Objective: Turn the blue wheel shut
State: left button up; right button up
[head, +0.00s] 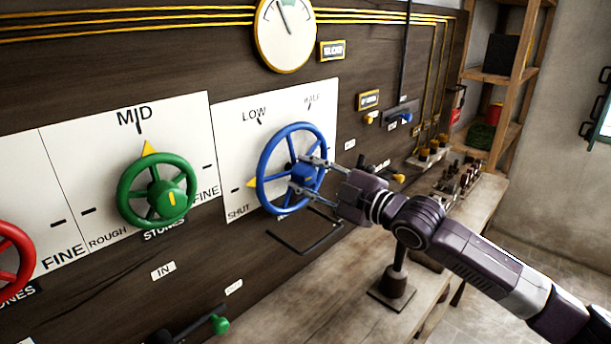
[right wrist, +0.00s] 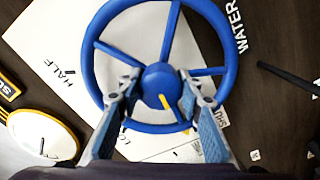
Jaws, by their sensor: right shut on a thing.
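The blue wheel (head: 268,155) is mounted on a white dial plate (head: 232,125) marked SHUT, LOW and HALF. Its yellow pointer (head: 244,184) points left, just above the word SHUT and below LOW. My right gripper (head: 302,174) reaches in from the right, its fingers at the hub. In the right wrist view the blue wheel (right wrist: 171,30) fills the middle. There the fingers sit on either side of the round hub (right wrist: 156,78), which has a yellow mark. The right gripper is shut on it. My left gripper is not in view.
A green wheel (head: 127,184) at MID and a red wheel (head: 10,270) are on the same panel, left. A round gauge (head: 285,32) hangs above. A lever with a green knob (head: 220,324) sticks out below. A wooden bench (head: 345,275) runs under the panel.

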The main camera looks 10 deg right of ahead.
jog(key=shift+n, duration=0.5)
jog(key=shift+f, duration=0.1)
jog(key=o, duration=1.2)
jog(key=shift+s+d, duration=0.1)
jog(key=v, duration=1.1)
jog(key=shift+s+d, duration=0.15)
jog(key=shift+s, duration=0.2)
